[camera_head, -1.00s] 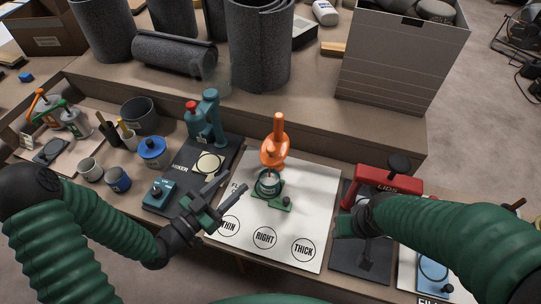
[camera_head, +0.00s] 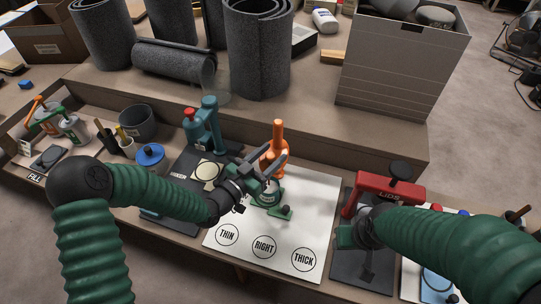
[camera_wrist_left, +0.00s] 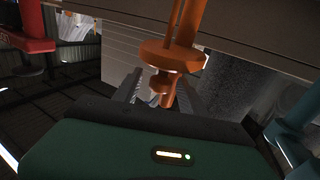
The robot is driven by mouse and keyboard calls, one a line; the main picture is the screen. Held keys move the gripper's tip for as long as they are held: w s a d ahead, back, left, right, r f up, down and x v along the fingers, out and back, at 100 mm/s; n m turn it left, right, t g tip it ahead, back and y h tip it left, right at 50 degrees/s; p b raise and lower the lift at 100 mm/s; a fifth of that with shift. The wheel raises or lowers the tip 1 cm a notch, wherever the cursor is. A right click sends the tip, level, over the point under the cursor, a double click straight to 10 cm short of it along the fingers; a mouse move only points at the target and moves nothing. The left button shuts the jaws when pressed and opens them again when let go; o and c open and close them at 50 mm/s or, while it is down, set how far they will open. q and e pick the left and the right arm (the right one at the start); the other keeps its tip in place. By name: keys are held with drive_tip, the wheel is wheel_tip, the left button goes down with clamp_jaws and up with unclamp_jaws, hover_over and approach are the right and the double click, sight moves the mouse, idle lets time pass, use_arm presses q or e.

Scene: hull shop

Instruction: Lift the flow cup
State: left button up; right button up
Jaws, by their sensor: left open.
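The orange flow cup (camera_head: 278,136), with an upright handle, stands at the back of the white test sheet (camera_head: 310,200). A green stand (camera_head: 285,212) with a small cup sits just in front, partly hidden by my left gripper. My left gripper (camera_head: 277,153) is open, its fingers reaching toward the orange cup's lower part. In the left wrist view the flow cup (camera_wrist_left: 172,55) shows a wide flange and a narrower lower part between the fingers (camera_wrist_left: 160,92); contact cannot be told. My right gripper (camera_head: 347,236) is by the red press, its fingers not clear.
A teal mixer (camera_head: 210,125) stands left of the sheet, and a red lid press (camera_head: 385,187) stands right. A blue-lidded pot (camera_head: 150,157) and a grey bucket (camera_head: 137,121) are further left. A raised shelf with grey rolls (camera_head: 258,50) and a large box (camera_head: 400,70) runs behind.

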use_arm(q)
clamp_jaws()
idle(1.3)
